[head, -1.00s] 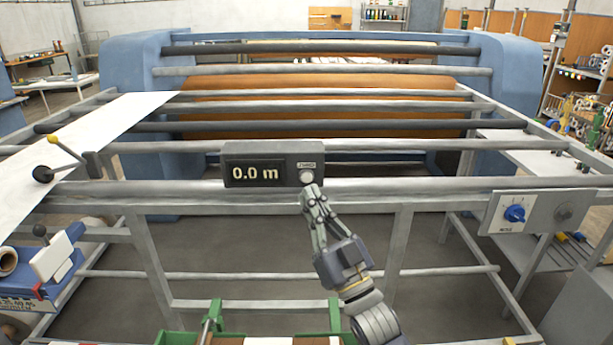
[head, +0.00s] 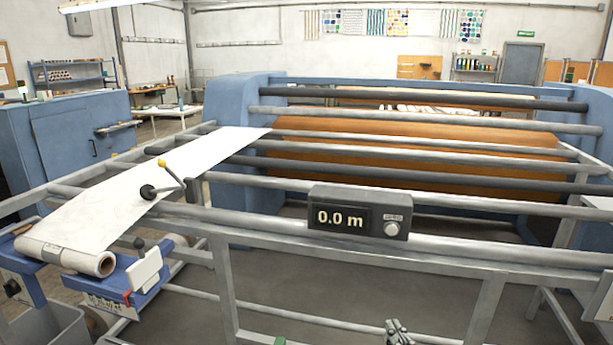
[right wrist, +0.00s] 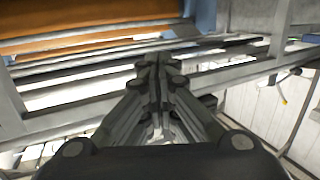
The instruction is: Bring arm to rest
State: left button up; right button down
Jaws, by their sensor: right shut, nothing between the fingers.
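My right gripper (head: 397,331) shows only by its fingertips at the bottom edge of the head view, below the front rail and apart from the counter. In the right wrist view its fingers (right wrist: 160,75) are together and empty, pointing toward the press rails. The counter box (head: 358,213) reads 0.0 m and has a round button (head: 391,229) at its right end. My left gripper is in neither view.
The calender press (head: 240,105) has several long rails and a brown roller (head: 420,148). White fabric (head: 150,190) runs over the left side from a roll (head: 100,263). A lever with a yellow tip (head: 162,163) stands at the front rail. Open floor shows below the frame.

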jog(key=s+d+f+g+h, duration=0.1)
jog(key=s+f+g, duration=0.5)
jog(key=s+f, duration=0.5)
jog(key=s+d+f+g+h, duration=0.1)
jog(key=s+f+g, duration=0.6)
jog(key=s, duration=0.8)
notch_tip(320, 180, down, 26)
jog(key=s+g, duration=0.2)
jog(key=s, duration=0.1)
jog(key=s+d+f+n, duration=0.1)
jog(key=s+d+f, duration=0.2)
jog(key=s+f, duration=1.3)
jog(key=shift+s+f+g, duration=0.35)
jog(key=shift+s+g, duration=0.05)
jog(key=shift+s, duration=0.05)
